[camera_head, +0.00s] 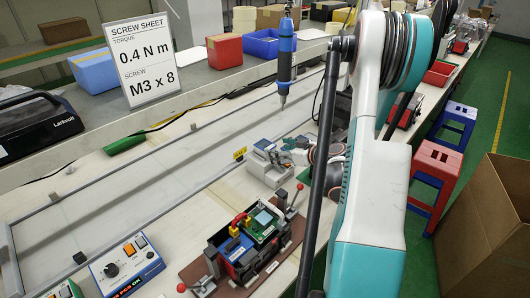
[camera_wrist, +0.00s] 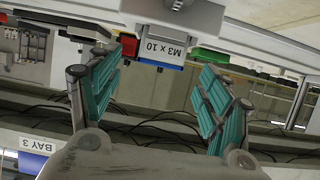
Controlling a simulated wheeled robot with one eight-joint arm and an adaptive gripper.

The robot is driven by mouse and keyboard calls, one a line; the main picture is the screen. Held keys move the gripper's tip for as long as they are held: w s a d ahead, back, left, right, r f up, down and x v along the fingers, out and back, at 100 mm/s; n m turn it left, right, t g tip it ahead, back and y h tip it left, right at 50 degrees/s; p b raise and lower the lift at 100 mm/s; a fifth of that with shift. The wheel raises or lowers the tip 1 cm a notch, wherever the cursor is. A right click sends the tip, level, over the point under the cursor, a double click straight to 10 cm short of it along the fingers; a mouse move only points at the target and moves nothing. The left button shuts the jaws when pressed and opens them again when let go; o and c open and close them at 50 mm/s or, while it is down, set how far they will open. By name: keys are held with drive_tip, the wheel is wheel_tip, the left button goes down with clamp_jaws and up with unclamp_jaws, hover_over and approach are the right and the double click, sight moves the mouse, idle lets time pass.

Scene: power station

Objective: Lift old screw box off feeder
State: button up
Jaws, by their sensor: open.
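A grey feeder (camera_head: 268,166) stands on the bench at the middle of the head view. In the wrist view the scene is upside down. A small box with a blue edge and a white label (camera_wrist: 161,48) reading "M3 x 10" shows there, against a grey body (camera_wrist: 175,14) that looks like the feeder. My gripper (camera_wrist: 154,66) is open, its green-padded fingers to either side of the label in the picture. Nothing is between the pads that I can see; the distance to the box is unclear. In the head view my arm partly hides the gripper beside the feeder.
A fixture with red-knobbed levers (camera_head: 250,244) and a control box (camera_head: 126,268) stand in front. A blue screwdriver (camera_head: 284,58) hangs above the bench. The screw sheet (camera_head: 143,62) reads M3 x 8. The bench's left middle is mostly clear. A cardboard box (camera_head: 490,225) is at right.

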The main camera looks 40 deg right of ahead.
sight(268, 146)
drive_tip(key=shift+r+b+x, duration=0.2)
drive_tip(key=shift+b+x, duration=0.35)
drive_tip(key=shift+x, duration=1)
drive_tip(key=shift+r+b+x, duration=0.2)
drive_tip(key=shift+b+x, duration=0.35)
drive_tip(key=shift+x, duration=1.05)
drive_tip(key=shift+w+r, duration=0.1)
drive_tip(key=c, duration=1.2)
